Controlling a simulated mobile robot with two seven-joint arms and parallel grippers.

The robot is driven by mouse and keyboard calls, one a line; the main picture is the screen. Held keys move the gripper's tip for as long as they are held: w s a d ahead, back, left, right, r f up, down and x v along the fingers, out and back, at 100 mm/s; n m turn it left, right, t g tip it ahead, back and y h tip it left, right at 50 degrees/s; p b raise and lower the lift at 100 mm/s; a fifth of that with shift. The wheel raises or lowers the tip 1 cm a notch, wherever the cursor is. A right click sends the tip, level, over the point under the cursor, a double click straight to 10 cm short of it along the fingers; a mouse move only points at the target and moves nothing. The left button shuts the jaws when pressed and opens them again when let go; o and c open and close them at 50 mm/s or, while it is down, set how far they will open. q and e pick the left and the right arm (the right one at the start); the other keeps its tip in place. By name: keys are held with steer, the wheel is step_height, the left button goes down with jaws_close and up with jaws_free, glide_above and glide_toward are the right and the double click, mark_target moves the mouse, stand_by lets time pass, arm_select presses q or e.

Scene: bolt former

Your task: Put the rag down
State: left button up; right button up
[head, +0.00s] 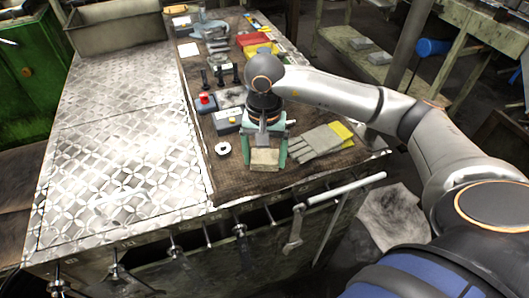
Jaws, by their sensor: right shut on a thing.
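The rag (265,160) looks like a small folded beige-grey pad. It sits between the two green fingers of my right gripper (265,153), which points down over the brown mat (240,184) near the workbench's front edge. My right gripper is shut on the rag. I cannot tell whether the rag touches the mat. My left gripper is not in view.
A grey and yellow glove (318,142) lies just right of the gripper. A white ring (223,148) and a box with a yellow button (227,121) are to its left. A red-topped box (206,103) stands behind. The patterned metal plate (110,160) is bare.

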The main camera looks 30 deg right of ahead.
mark_target(264, 157)
steer(key=shift+f+b, duration=0.25)
steer(key=shift+b, duration=0.1)
steer(key=o, duration=1.5)
steer(key=shift+r, duration=0.1)
steer(key=shift+o, duration=0.2)
steer(key=shift+r+p, duration=0.25)
steer(key=shift+p, duration=0.15)
steer(key=shift+r, duration=0.35)
step_height(264, 157, up, 11)
steer(key=shift+b, duration=0.3)
